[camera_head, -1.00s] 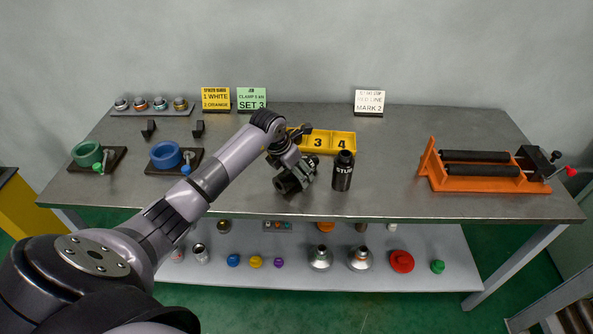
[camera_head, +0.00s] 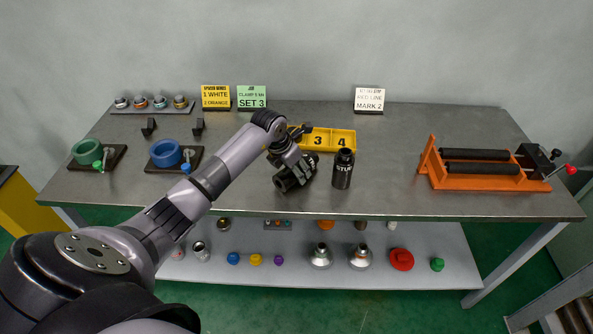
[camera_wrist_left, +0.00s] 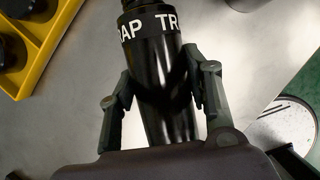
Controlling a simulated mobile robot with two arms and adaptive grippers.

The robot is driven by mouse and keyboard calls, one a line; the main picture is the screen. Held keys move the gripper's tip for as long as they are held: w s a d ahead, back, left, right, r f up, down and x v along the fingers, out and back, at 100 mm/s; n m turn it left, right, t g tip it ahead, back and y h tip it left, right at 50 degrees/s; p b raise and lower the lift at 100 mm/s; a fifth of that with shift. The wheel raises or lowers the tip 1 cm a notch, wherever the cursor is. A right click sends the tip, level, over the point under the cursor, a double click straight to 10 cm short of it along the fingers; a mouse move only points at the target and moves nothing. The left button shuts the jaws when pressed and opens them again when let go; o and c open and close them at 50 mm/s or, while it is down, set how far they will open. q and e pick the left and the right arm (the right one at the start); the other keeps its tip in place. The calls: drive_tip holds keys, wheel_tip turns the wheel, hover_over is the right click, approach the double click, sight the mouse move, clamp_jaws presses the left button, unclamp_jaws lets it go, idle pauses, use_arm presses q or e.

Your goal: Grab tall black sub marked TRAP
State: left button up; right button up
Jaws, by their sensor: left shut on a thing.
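The tall black sub marked TRAP (camera_wrist_left: 160,85) stands out in the left wrist view, with white letters around its upper part. My left gripper (camera_wrist_left: 162,78) is shut on it, one finger on each side. In the head view the sub (camera_head: 291,180) looks tilted at the end of my left arm, partly covered by my left gripper (camera_head: 298,163). I cannot tell whether its lower end touches the table. My right gripper is in neither view.
A black sub with white letters (camera_head: 343,169) stands upright just right of the held one. The table (camera_head: 390,190) between is clear.

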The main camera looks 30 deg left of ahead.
use_arm(q)
drive_tip(key=shift+r, duration=0.1)
clamp_jaws()
drive_tip(key=shift+a+r, duration=0.1)
